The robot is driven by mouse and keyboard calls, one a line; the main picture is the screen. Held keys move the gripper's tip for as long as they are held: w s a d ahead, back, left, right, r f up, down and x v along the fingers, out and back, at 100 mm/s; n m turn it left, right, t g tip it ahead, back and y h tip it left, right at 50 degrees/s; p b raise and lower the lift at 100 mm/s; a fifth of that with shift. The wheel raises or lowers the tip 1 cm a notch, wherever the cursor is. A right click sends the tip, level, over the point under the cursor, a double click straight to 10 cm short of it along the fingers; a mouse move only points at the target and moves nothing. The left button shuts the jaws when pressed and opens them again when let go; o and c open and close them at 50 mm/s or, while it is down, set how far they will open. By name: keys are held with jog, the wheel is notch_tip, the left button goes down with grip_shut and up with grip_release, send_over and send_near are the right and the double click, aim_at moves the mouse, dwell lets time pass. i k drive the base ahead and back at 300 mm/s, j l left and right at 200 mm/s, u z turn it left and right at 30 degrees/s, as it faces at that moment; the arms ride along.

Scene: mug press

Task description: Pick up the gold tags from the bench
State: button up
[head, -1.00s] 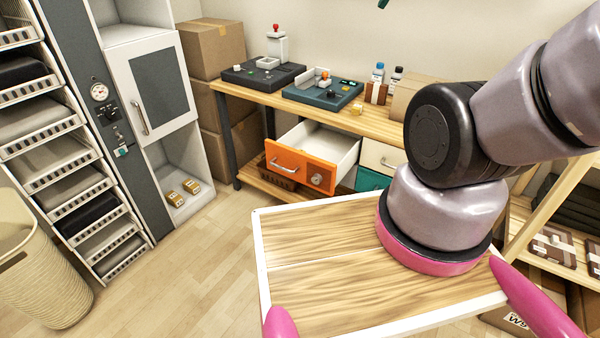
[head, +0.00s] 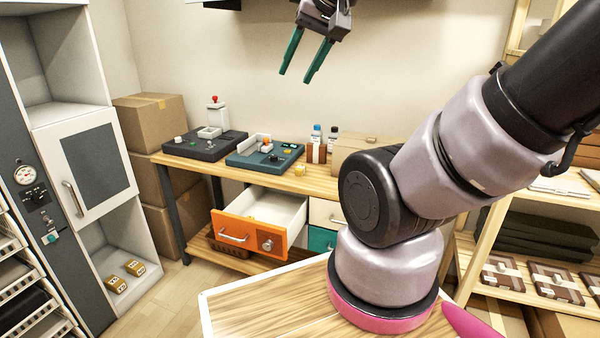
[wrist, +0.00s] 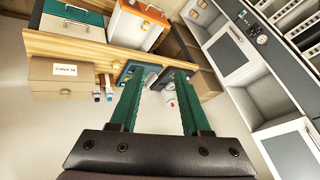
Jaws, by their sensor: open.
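A small gold piece (head: 300,170), which looks like the gold tags, lies on the wooden bench (head: 325,180) in the head view, right of the teal-topped press. It is too small to count single tags. A small yellow patch (wrist: 118,65) in the wrist view seems to be the same piece, close to the left finger. My gripper (head: 295,77) has teal fingers, is open and empty, and hangs high above the bench. In the wrist view my gripper (wrist: 158,74) points toward the bench, whose picture is turned over.
Two presses, one dark (head: 204,146) and one teal (head: 265,152), stand left of the gold piece. Bottles (head: 316,145) and a cardboard box (head: 362,157) stand to its right. An open orange drawer (head: 248,231) juts out below. Gold boxes (head: 115,284) sit in the left cabinet.

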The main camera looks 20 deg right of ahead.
aim_at(300, 170)
jog(key=i+l+u, duration=0.1)
jog(key=l, duration=0.25)
jog(key=i+l+u, duration=0.1)
jog(key=l, duration=0.3)
jog(key=i+l+u, duration=0.1)
jog(key=l, duration=0.3)
jog(key=i+l+u, duration=0.1)
jog(key=i+l, duration=0.15)
jog(key=l, duration=0.15)
